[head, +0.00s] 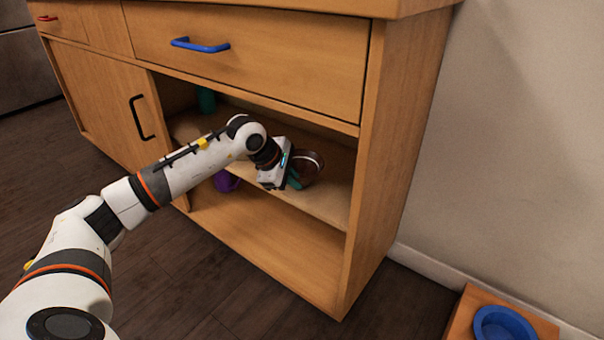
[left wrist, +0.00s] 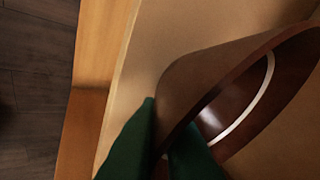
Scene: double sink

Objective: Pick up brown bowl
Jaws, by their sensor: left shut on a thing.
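The brown bowl (head: 309,167) is on the upper shelf of the open cabinet, near its front right. In the left wrist view the bowl (left wrist: 262,88) is dark brown with a pale ring inside, and it is tilted in the picture. My left gripper (head: 294,178) reaches into the shelf opening. Its green fingers (left wrist: 163,140) are shut on the bowl's near rim, one on each side of the wall. Part of the bowl is hidden behind the gripper in the head view. I cannot tell whether the bowl still touches the shelf. My right gripper is not in view.
The wooden shelf (head: 330,200) lies below a drawer with a blue handle (head: 200,45). A green item (head: 206,100) stands deeper left on the shelf, and a purple item (head: 226,181) is on the lower level. A blue bowl (head: 505,325) sits on a wooden stand at bottom right.

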